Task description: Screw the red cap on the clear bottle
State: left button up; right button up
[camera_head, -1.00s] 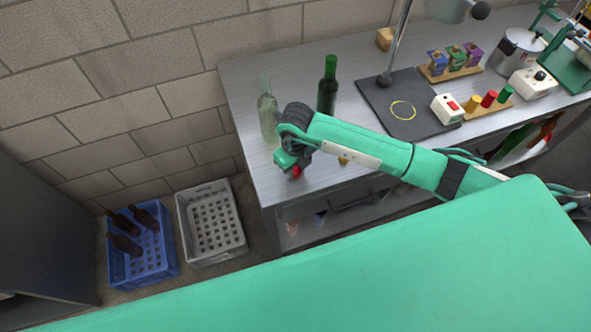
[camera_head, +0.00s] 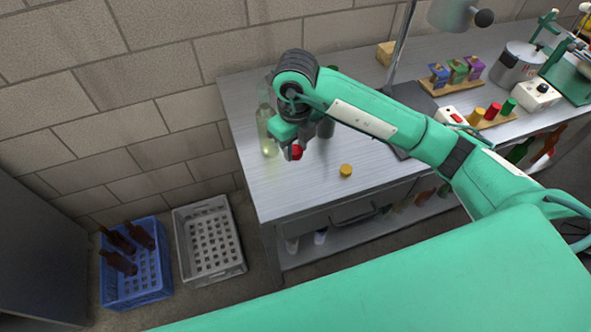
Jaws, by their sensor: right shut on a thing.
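The clear bottle (camera_head: 268,132) stands upright near the left end of the metal bench. Its upper part is partly hidden by my right arm, so I cannot see its mouth clearly. My right gripper (camera_head: 293,151) is shut on the red cap (camera_head: 297,153), just right of the bottle in the picture. The cap looks held above the bench and apart from the bottle mouth. The fingers are mostly hidden by the wrist. My left gripper is not in view.
A dark green bottle (camera_head: 326,128) stands behind my right arm, mostly hidden. A yellow cap (camera_head: 346,171) lies on the bench (camera_head: 290,195). A rack with coloured pieces (camera_head: 492,113) and a lamp (camera_head: 455,14) are to the right. Blue (camera_head: 136,285) and grey (camera_head: 208,240) crates stand on the floor.

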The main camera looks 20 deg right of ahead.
aim_at(295, 150)
jog(key=shift+r, duration=2.65)
